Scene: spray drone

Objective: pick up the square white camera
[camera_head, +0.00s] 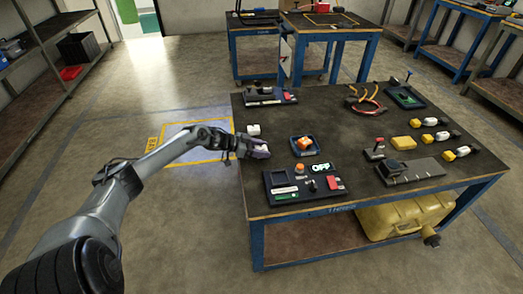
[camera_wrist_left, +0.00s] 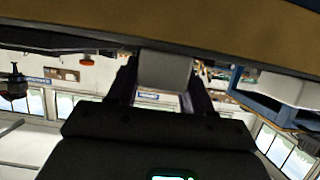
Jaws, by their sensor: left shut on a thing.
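My left gripper (camera_head: 258,151) is at the left edge of the table, low over its top, with the arm coming in from the left. My right gripper is not in view.
The dark table (camera_head: 330,115) has a blue tray with an orange thing (camera_head: 304,143) right of the gripper. A control panel with an OFF sign (camera_head: 321,167) lies nearer. A dark tray (camera_head: 270,97) is at the far left, and yellow-and-white parts (camera_head: 436,136) lie at the right.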

